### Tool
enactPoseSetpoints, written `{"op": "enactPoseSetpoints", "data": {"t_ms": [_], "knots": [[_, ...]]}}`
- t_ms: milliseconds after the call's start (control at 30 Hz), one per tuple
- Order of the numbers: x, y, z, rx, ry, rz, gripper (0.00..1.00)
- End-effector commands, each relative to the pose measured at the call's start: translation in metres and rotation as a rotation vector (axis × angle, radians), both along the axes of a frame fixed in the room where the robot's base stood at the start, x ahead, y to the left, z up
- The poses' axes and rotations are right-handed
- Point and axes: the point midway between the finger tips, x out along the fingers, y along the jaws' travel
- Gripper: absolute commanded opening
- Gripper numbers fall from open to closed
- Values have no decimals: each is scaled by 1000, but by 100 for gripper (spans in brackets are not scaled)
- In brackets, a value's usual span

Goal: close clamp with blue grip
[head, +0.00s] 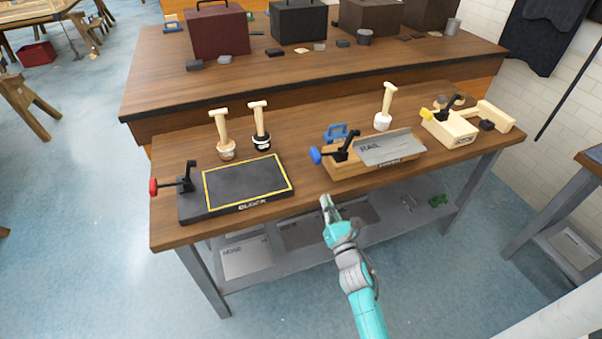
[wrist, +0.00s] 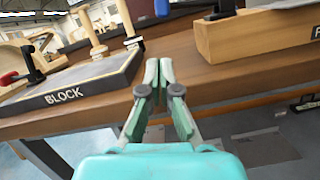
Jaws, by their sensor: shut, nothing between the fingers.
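The clamp with the blue grip (head: 315,155) stands at the left end of the wooden rail fixture (head: 345,171) on the workbench. Its black arm slants up to the right beside the grey metal rail piece (head: 392,148). Whether the clamp touches the rail piece cannot be told. My gripper (head: 327,201) is at the bench's front edge, in front of and below the rail fixture, apart from the clamp. In the wrist view my gripper (wrist: 152,62) has its fingertips together with nothing between them. The wooden side of the rail fixture (wrist: 255,38) is to its right there; a blue part (wrist: 161,7) shows at the top.
The black block plate (head: 240,186) with a red-grip clamp (head: 154,187) lies to the left. A yellow-grip clamp (head: 427,113) stands on a wooden piece at the right. Wooden-handled tools (head: 223,135) stand behind the plate. Bare bench top separates the plate from the rail fixture.

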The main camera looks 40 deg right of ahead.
Motion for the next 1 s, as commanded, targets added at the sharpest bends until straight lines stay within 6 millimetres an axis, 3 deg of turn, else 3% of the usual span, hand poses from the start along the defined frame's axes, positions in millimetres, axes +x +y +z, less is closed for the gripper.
{"op": "enactPoseSetpoints", "data": {"t_ms": [333, 800, 1000], "knots": [[26, -18, 11, -92, 15, -29, 0], [91, -39, 27, -88, 15, -29, 0], [102, -42, 30, -88, 16, -30, 0]]}}
